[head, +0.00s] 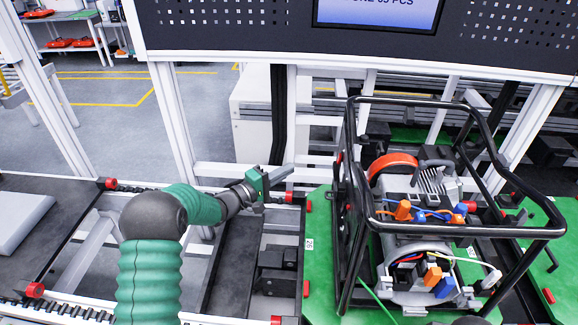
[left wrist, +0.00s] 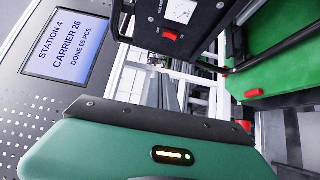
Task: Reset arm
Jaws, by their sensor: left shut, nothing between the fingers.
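My left arm comes in from the bottom left in the head view, with green sleeves and a dark grey elbow. Its gripper (head: 281,175) is shut and empty, at the end of the arm. It hangs over the gap of the conveyor frame, left of the green carrier (head: 318,264) and apart from it. My right arm and gripper are not in view. In the left wrist view my own green wrist housing, with a lit indicator, fills the bottom.
A black tube frame (head: 470,232) around a machine with orange and blue parts stands on the carrier. A perforated panel with a screen (head: 378,12) spans the top; the screen (left wrist: 67,48) reads "STATION 4, CARRIER 26". A grey block (head: 18,218) lies on the dark left conveyor plate.

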